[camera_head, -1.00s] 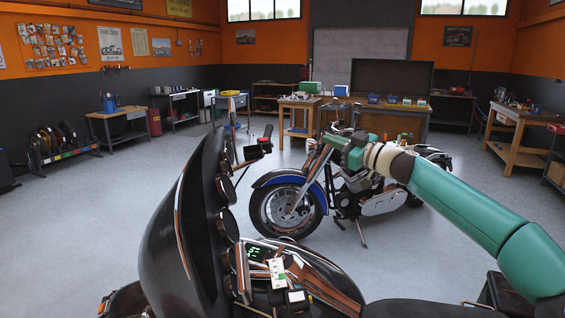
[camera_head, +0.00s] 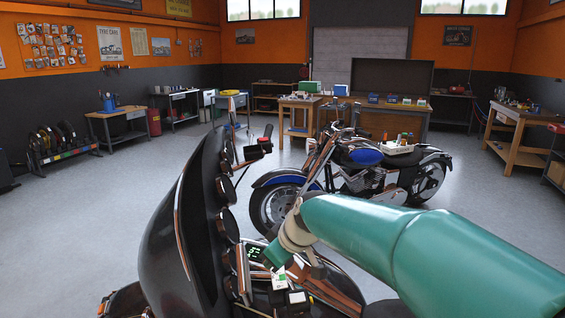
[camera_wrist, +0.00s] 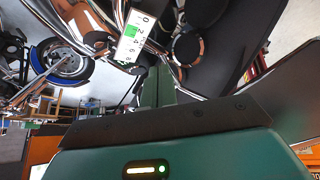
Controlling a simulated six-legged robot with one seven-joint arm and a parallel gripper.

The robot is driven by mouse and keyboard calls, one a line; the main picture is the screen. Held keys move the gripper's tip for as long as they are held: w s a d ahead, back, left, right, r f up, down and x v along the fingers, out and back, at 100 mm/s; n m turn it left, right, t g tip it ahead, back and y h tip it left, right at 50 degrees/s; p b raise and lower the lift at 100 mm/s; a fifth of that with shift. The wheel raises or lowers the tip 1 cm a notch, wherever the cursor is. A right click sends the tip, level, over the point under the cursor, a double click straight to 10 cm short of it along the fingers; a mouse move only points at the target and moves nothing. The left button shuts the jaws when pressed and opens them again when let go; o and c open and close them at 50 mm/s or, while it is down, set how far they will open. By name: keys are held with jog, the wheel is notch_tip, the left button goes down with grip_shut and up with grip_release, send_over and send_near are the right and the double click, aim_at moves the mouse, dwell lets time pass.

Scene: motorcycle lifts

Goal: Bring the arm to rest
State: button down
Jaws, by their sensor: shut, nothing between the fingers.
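My gripper (camera_head: 275,256) hangs low over the dashboard of the near black motorcycle (camera_head: 165,235), at the end of my green arm, which reaches in from the right. In the wrist view, the two green fingers (camera_wrist: 157,82) lie together, shut and empty. A white device with a green patch and digits (camera_wrist: 133,38) is just beyond the fingertips there. In the head view, a white-and-green piece (camera_head: 279,279) is just below the gripper, and a lit green display (camera_head: 255,253) is beside it. I cannot tell whether the gripper touches anything. My arm hides part of the motorcycle's right side.
Workbenches (camera_head: 515,140) line the walls. The grey floor at left (camera_head: 80,220) is clear.

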jog(key=s+d+m+h, duration=0.2)
jog(key=s+d+m, duration=0.3)
jog(key=s+d, duration=0.4)
jog(key=s+d+m+t+h, duration=0.1)
jog(key=s+d+m+h, duration=0.2)
jog(key=s, duration=1.3)
jog(key=d+m, duration=0.3)
jog(key=d, duration=0.2)
jog(key=shift+d+f, duration=0.3)
jog(key=shift+d, duration=0.1)
